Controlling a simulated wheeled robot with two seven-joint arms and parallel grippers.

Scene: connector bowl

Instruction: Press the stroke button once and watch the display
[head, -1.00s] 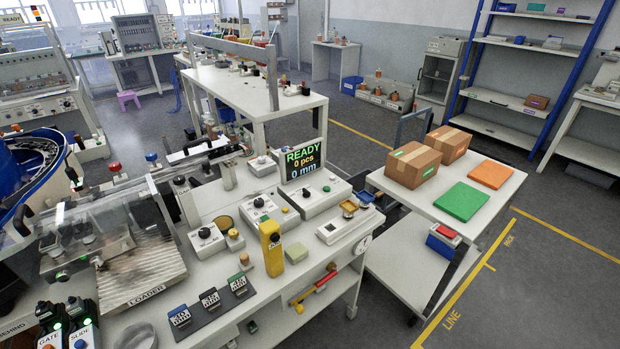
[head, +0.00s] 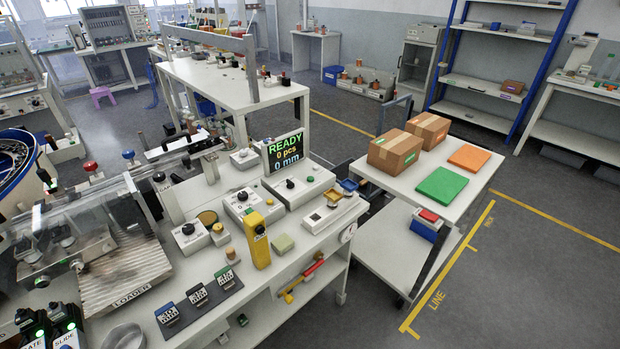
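The display (head: 284,151) stands upright at the back of the white workbench (head: 290,255). It reads READY, 0 pcs and 0 mm on a black screen. I cannot make out a stroke label. Candidates on the bench are white control boxes with black knobs or buttons: one below the display (head: 312,188), one at its left (head: 238,210) and one nearer (head: 186,243). Neither of my grippers shows.
The loader (head: 125,275) with its clear cover fills the bench's left. GATE and SLIDE boxes (head: 68,340) with green lights sit at the lower left. A dark plate (head: 198,303) carries several labelled blocks. A cart (head: 400,180) with cartons stands right; the floor (head: 540,290) there is clear.

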